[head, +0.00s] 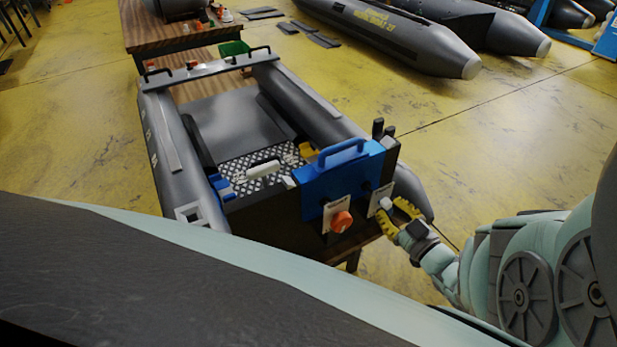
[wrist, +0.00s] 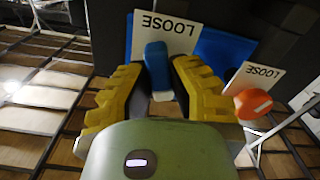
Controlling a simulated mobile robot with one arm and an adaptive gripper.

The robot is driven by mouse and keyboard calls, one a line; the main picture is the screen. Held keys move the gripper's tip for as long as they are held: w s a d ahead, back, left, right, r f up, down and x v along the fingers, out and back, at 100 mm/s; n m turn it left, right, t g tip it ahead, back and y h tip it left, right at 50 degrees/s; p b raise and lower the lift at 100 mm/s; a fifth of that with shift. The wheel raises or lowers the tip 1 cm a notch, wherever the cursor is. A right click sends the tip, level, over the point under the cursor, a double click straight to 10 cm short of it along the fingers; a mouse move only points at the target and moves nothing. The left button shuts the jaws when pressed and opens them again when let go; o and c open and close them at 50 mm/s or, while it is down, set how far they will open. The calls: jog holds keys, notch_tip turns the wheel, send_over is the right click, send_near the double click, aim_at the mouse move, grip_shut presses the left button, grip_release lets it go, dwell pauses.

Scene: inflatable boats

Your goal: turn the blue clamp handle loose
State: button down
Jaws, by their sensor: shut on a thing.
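The blue clamp handle (wrist: 157,72) stands between the two yellow fingers of my gripper (wrist: 160,68) in the wrist view, in front of a white card (wrist: 175,30) that reads LOOSE. My gripper is shut on the handle. In the head view my gripper (head: 397,215) is at the right end of the boat's transom, by a white card (head: 380,197). The fingers partly cover the handle. An orange clamp knob (wrist: 253,103) with its own LOOSE card (wrist: 250,80) is to the right in the wrist view. It also shows in the head view (head: 342,221), left of my gripper.
A blue bracket (head: 340,173) with a carrying grip sits on the transom of the grey inflatable boat (head: 300,105). The boat rests on a wooden table (head: 200,92). More grey boats (head: 390,35) lie behind. The yellow floor (head: 520,130) to the right is clear.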

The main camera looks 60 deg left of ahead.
jog(key=shift+f+n, duration=0.1)
jog(key=shift+n, duration=1.2)
jog(key=n+b, duration=0.2)
jog(key=shift+f+n, duration=0.15)
jog(key=shift+n, duration=0.25)
jog(key=shift+n+b, duration=0.6)
jog(key=shift+b, duration=0.25)
jog(key=shift+n, duration=0.3)
